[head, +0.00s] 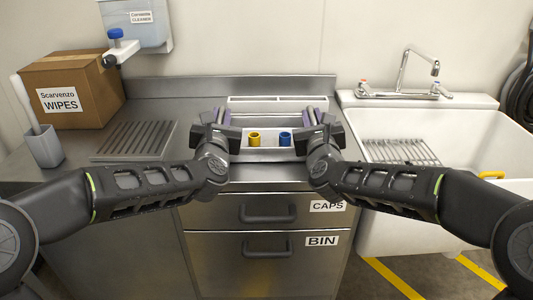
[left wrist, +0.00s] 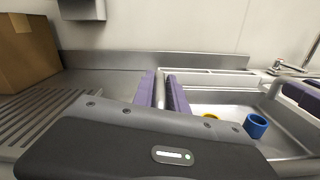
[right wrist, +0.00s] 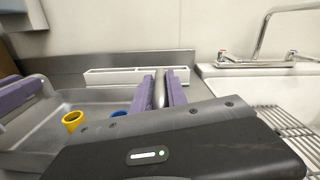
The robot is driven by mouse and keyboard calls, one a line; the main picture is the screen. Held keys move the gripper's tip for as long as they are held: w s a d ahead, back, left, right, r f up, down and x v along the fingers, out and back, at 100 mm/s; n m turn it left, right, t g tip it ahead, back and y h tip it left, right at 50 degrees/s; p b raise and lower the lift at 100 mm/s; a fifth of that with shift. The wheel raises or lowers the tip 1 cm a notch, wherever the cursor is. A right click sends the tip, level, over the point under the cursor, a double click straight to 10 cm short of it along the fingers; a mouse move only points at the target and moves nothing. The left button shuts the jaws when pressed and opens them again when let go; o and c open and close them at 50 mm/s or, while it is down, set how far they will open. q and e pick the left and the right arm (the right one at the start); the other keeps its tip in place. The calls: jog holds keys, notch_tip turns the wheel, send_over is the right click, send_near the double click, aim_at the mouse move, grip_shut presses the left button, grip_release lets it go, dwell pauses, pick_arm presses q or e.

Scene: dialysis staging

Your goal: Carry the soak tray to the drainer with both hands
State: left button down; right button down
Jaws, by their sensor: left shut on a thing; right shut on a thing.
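The grey soak tray (head: 268,155) is in front of me over the steel counter, with a yellow ring-like cup (head: 254,138) and a blue one (head: 285,138) inside. My left gripper (head: 217,118) is shut on the tray's left wall, its purple pads either side of the rim in the left wrist view (left wrist: 162,92). My right gripper (head: 313,117) is shut on the right wall, likewise in the right wrist view (right wrist: 160,90). I cannot tell whether the tray touches the counter. A ribbed drainer area (head: 136,139) lies on the counter to the left.
A white sink (head: 450,185) with a wire rack (head: 400,152) and tap (head: 405,75) is at the right. A wipes box (head: 75,85) and a grey brush holder (head: 43,148) stand at the left. A white slotted holder (head: 280,103) is behind the tray.

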pick_arm(q)
jog(key=c, duration=1.6)
grip_release()
jog(key=shift+a+f, duration=0.2)
jog(key=shift+a, duration=0.05)
pick_arm(e)
jog(key=c, duration=1.6)
grip_release()
jog(key=shift+d+f, duration=0.2)
pick_arm(q)
jog(key=shift+o, duration=1.4)
jog(key=shift+d, duration=0.15)
pick_arm(e)
jog(key=shift+o, duration=1.4)
jog(key=shift+a, duration=0.15)
pick_arm(q)
jog(key=s, duration=1.2)
jog(key=shift+d, duration=0.15)
pick_arm(e)
jog(key=s, duration=1.2)
